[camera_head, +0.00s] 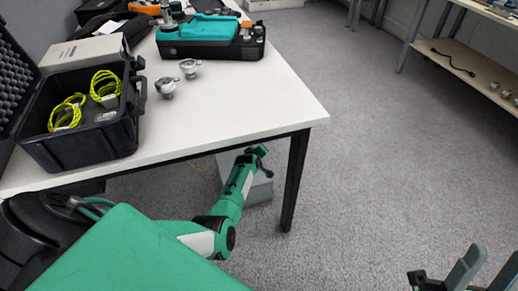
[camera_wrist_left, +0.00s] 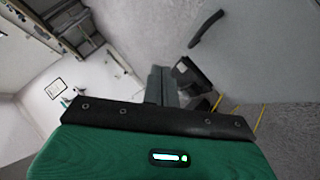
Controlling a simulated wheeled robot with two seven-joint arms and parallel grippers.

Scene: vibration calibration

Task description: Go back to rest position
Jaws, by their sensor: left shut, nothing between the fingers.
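My left arm comes in from the left in the head view and bends upward beneath the front edge of the table. Its gripper (camera_head: 262,152) is small and dark there, below the tabletop. In the left wrist view the two grey fingers of my left gripper (camera_wrist_left: 160,85) lie together with nothing between them. Grey finger-like parts, likely of my right gripper (camera_head: 472,270), show at the bottom right of the head view. They are cut off by the frame edge, and their opening is unclear.
The white table (camera_head: 250,105) carries a black case (camera_head: 85,145) with yellow cables, two small metal parts (camera_head: 165,88) and a teal-and-black device (camera_head: 210,38). A black table leg (camera_head: 295,180) stands right of my left arm. The grey floor (camera_head: 370,150) is open. Shelving (camera_head: 470,70) stands at right.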

